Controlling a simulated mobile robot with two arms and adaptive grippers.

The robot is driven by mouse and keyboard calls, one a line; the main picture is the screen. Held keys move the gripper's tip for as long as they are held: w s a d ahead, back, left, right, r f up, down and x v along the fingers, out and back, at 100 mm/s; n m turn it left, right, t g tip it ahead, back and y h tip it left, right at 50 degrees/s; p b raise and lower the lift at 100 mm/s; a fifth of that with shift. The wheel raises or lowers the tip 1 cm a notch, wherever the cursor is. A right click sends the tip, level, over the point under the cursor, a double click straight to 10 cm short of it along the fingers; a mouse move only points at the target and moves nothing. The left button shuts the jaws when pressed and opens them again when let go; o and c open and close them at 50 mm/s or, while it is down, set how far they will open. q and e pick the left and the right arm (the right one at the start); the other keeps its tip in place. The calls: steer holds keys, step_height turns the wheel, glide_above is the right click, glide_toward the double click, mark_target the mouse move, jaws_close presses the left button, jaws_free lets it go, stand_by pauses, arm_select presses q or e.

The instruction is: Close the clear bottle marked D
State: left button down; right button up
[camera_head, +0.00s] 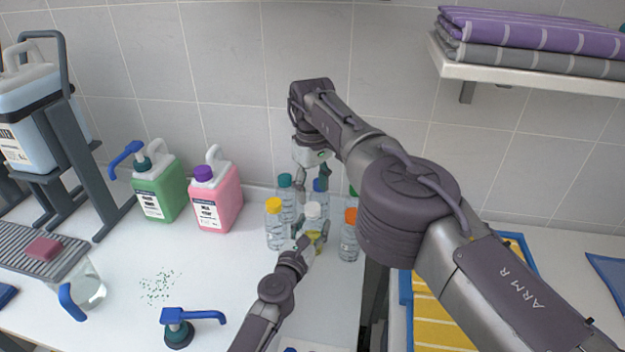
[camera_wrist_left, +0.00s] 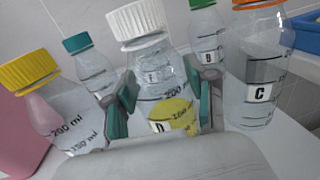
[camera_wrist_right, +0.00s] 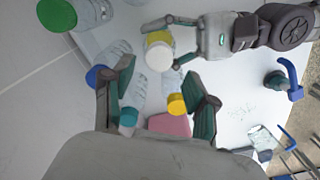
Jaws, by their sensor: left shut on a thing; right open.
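The clear bottle marked D (camera_wrist_left: 157,73) stands upright with yellow liquid low inside. A white cap (camera_wrist_left: 138,20) sits on its mouth; I cannot tell how tightly. The bottle and cap also show in the head view (camera_head: 313,212). My left gripper (camera_wrist_left: 157,108) is shut on bottle D, one finger on each side of its body. My right gripper (camera_head: 313,172) is open and points down above the bottles, higher than D's cap. In the right wrist view its fingers (camera_wrist_right: 160,82) are apart with nothing between them, and the white cap (camera_wrist_right: 160,57) shows beyond them.
Close around D stand bottles with a yellow cap (camera_head: 274,205), teal cap (camera_head: 285,181), blue cap (camera_head: 320,185), orange cap (camera_head: 350,216) and green cap (camera_wrist_left: 201,3). Pink (camera_head: 215,195) and green (camera_head: 160,188) jugs stand left. A shelf with towels (camera_head: 530,72) hangs upper right.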

mark_target(313, 206)
steer(key=n, duration=0.4)
steer(key=shift+r, duration=0.1)
steer(key=n, duration=1.1)
steer(key=shift+r+n, duration=0.2)
steer(key=shift+n, duration=0.2)
steer(key=n, duration=0.6)
steer(key=shift+s+r+n, duration=0.1)
steer(key=shift+r+n, duration=0.05)
steer(key=shift+n, duration=0.25)
steer(key=n, duration=0.4)
steer(key=shift+r+n, duration=0.15)
steer(key=shift+n, duration=0.15)
steer(key=n, duration=0.4)
steer(key=shift+r, duration=0.1)
steer(key=n, duration=0.7)
steer(key=shift+r, duration=0.2)
steer(key=n, duration=0.7)
steer(key=shift+r, duration=0.25)
steer(key=n, duration=0.6)
steer(key=shift+r, duration=0.25)
steer(key=n, duration=0.5)
steer(key=shift+r+n, duration=0.15)
steer(key=shift+n, duration=0.15)
steer(key=shift+f, duration=4)
